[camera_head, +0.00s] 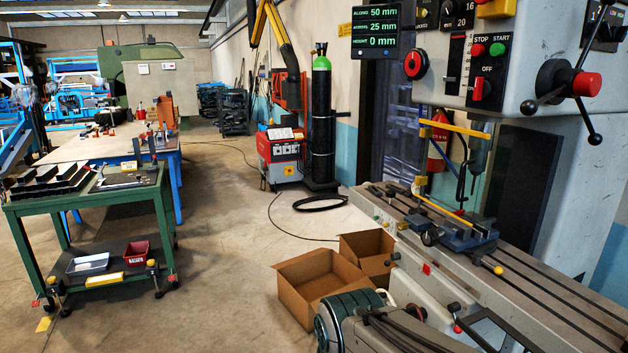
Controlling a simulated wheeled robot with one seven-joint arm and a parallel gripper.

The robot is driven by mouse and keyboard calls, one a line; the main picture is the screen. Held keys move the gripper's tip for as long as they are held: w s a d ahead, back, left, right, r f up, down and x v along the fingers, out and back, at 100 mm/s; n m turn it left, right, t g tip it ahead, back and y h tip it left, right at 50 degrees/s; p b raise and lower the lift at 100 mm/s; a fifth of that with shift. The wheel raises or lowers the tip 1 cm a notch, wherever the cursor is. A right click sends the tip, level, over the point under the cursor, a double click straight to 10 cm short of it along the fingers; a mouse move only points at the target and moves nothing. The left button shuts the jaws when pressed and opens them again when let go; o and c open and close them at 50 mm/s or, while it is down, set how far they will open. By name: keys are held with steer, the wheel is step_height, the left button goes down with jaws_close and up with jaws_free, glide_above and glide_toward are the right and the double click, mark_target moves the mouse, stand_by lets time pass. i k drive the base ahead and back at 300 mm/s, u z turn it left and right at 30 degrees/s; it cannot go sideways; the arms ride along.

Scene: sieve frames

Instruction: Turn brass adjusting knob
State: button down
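I cannot pick out a knob that is surely the brass adjusting knob. A small yellow ball knob (498,270) sits at the end of a short rod by the vise (462,233) on the milling machine table, at the right. Small yellowish fittings (152,266) show low on the legs of the green trolley at the left; they are too small to tell what they are. My gripper is not in view.
The milling machine table (560,290) fills the right, under a head with levers and buttons. Two open cardboard boxes (318,283) stand on the floor before it. The green trolley (95,205) stands left. The floor between is mostly clear; a cable crosses it.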

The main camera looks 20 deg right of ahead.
mark_target(402, 226)
steer(key=u, duration=0.2)
steer(key=i, duration=1.2)
steer(key=z, duration=1.1)
steer(key=i, duration=0.8)
steer(key=u, duration=0.35)
steer(key=k, duration=0.3)
steer(key=z, duration=0.05)
